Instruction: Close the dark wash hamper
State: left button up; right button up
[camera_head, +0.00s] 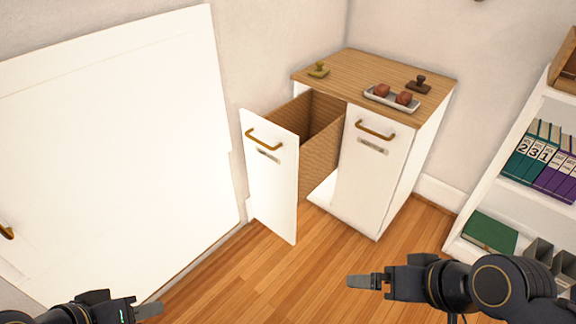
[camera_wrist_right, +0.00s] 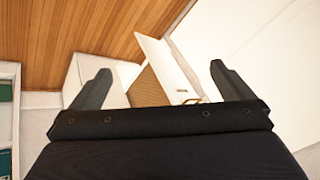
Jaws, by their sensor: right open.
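A white cabinet (camera_head: 372,190) with a wood top has two tall fronts with brass handles and small labels that I cannot read. The left front (camera_head: 272,180) stands pulled out, with a brown woven-looking bin (camera_head: 319,158) behind it. The right front is flush with the cabinet. I cannot tell from the labels which one is the dark hamper. My right gripper (camera_head: 364,281) is open and empty, low in front of the cabinet and apart from it. The right wrist view shows its spread fingers (camera_wrist_right: 160,72) with the pulled-out front (camera_wrist_right: 165,62) beyond. My left gripper (camera_head: 148,310) is at the bottom left, away from the cabinet.
A white panel (camera_head: 120,150) leans close at left. A white shelf (camera_head: 480,196) with binders stands at right. The wood floor between is clear.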

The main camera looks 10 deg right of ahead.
aim_at(290, 150)
jog(key=i+j, duration=0.25)
jog(key=i, duration=0.2)
jog(key=i+j+u, duration=0.1)
jog(key=i+j, duration=0.2)
jog(key=i, duration=0.15)
